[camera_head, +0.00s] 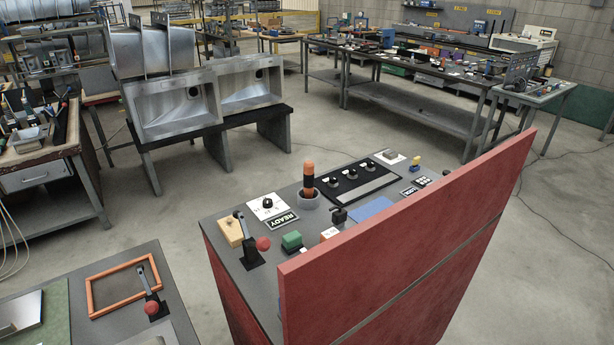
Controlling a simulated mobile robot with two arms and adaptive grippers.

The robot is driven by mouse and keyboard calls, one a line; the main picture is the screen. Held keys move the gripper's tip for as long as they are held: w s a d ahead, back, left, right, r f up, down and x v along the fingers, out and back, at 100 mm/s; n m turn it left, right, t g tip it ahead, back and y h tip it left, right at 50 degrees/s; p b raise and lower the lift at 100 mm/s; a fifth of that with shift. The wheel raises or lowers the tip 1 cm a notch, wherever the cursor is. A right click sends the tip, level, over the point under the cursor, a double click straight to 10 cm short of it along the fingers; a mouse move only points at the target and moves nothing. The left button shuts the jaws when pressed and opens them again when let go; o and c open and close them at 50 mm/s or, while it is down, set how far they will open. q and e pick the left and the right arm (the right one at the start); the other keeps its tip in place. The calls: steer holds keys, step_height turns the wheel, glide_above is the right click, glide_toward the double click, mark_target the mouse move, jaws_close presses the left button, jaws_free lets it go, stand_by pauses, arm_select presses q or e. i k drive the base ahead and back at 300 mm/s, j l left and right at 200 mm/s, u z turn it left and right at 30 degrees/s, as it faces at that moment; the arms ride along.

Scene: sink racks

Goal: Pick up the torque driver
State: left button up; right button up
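An upright orange and black cylindrical handle (308,178) stands in a round grey holder (308,200) on the grey-topped red console (345,235). It looks like the torque driver. Its lower end is hidden inside the holder. Neither of my grippers is in view, and nothing is seen touching the handle.
A tall red panel (400,250) rises along the console's near right side. Another table (100,325) with an orange frame (125,286) stands at lower left. Open floor lies beyond.

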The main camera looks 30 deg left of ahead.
mark_target(308, 166)
steer(key=i+l+u, duration=0.1)
steer(key=u, duration=0.3)
steer(key=i+l+u, duration=0.15)
steer(key=u, duration=0.25)
